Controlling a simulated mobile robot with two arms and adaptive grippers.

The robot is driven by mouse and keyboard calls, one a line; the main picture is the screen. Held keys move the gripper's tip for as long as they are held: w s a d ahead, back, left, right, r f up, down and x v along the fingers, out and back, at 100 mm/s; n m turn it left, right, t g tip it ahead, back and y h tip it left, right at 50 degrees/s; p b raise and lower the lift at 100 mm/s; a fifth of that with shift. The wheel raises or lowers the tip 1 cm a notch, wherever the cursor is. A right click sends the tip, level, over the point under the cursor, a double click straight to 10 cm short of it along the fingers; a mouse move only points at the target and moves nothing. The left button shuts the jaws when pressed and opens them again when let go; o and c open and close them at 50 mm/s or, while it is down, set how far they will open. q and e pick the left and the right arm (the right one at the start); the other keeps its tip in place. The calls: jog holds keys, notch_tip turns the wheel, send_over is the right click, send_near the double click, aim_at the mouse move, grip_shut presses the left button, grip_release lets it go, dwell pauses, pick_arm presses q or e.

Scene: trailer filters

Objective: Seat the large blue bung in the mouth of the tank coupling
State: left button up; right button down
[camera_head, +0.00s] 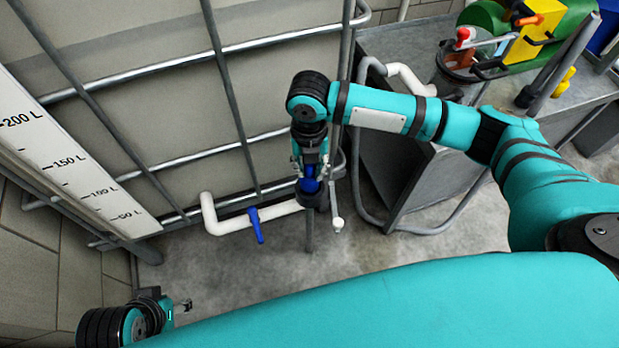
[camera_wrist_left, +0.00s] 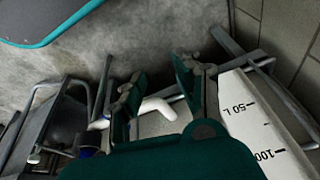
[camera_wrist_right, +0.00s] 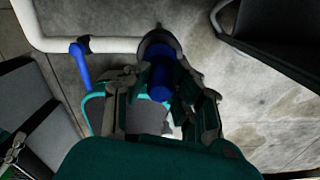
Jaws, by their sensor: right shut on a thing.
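The large blue bung (camera_head: 311,185) is between the fingers of my right gripper (camera_head: 311,168), which is shut on it and points down. The dark tank coupling (camera_head: 318,202) is at the end of the white pipe, directly below the bung. In the right wrist view the bung (camera_wrist_right: 160,82) lines up with the coupling's dark ring (camera_wrist_right: 158,40) and overlaps it. I cannot tell how deep the bung is inside the mouth. My left gripper (camera_head: 183,306) is low at the left, empty and away from the coupling; its fingers look apart in the left wrist view (camera_wrist_left: 158,88).
The white pipe (camera_head: 230,225) has a blue valve handle (camera_head: 257,226) left of the coupling. The caged tank (camera_head: 130,80) with a litre scale (camera_head: 70,165) stands behind. A grey cart (camera_head: 410,185) with coloured parts is on the right. The concrete floor (camera_head: 240,275) is clear.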

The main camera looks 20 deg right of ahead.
aim_at(310, 178)
notch_tip(310, 178, down, 3)
jog(key=shift+s+b, duration=0.1)
jog(key=shift+b, duration=0.35)
jog(key=shift+f, duration=0.65)
pick_arm(q)
jog(key=w+t, duration=0.1)
jog(key=w, duration=0.1)
jog(key=w+d+t, duration=0.1)
jog(key=shift+w, duration=0.35)
jog(key=shift+s, duration=0.1)
pick_arm(e)
jog(key=shift+f, duration=0.15)
jog(key=c, duration=1.1)
grip_release()
